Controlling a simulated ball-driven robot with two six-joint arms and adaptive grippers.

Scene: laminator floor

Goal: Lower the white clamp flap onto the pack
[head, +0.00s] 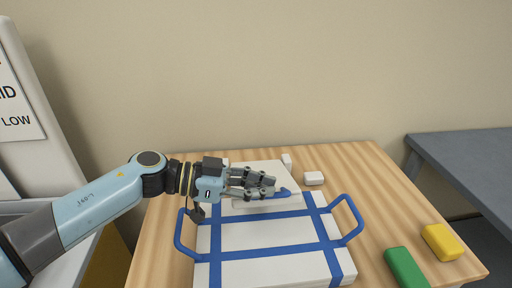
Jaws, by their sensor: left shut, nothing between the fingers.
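The white pack (285,238) with blue straps and a blue loop handle on each side lies on the wooden table. The white clamp flap (268,167) shows at the pack's far edge, partly hidden behind my left gripper; I cannot tell its exact tilt. A blue tab (287,193) shows along the flap's near part, just under the fingers. My left gripper (271,186) is shut and empty, in front of or over the flap; whether it touches is unclear. My right gripper is not in view.
Small white blocks (314,178) sit behind the pack on the right. A green block (406,268) and a yellow block (442,242) lie at the table's right. A grey table (465,155) stands farther right. The wooden table (365,172) is clear at its back right.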

